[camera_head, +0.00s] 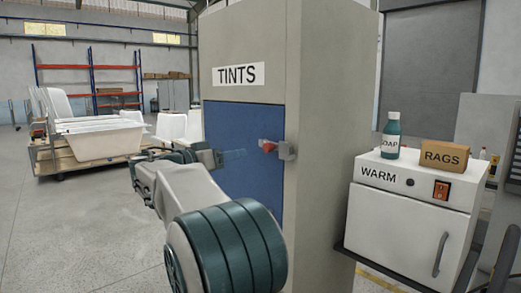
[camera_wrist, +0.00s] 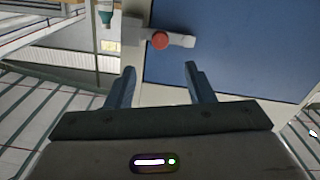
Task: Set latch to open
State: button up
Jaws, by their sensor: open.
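The latch (camera_head: 277,148) sits at the right edge of the blue door (camera_head: 240,185) of the TINTS cabinet (camera_head: 340,110). It has a red part and a pale grey part. In the wrist view the latch (camera_wrist: 160,40) shows a round red knob and a pale bar lying across the edge of the blue door (camera_wrist: 235,50). My gripper (camera_wrist: 160,80) is open and empty, with its two fingers short of the latch and apart from it. In the head view my gripper (camera_head: 233,155) is left of the latch, in front of the door.
A white WARM cabinet (camera_head: 405,232) stands right of the TINTS cabinet, with a soap bottle (camera_head: 391,138) and a RAGS box (camera_head: 449,155) on top. White tubs (camera_head: 100,140) are at the back left. The floor (camera_head: 70,230) at the left is clear.

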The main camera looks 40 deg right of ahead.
aim_at(266, 148)
jog(key=d+p, duration=0.1)
jog(key=d, duration=0.2)
jog(key=d+p, duration=0.1)
jog(key=d, duration=0.3)
jog(key=w+d+p, duration=0.1)
jog(key=d, duration=0.3)
grip_shut()
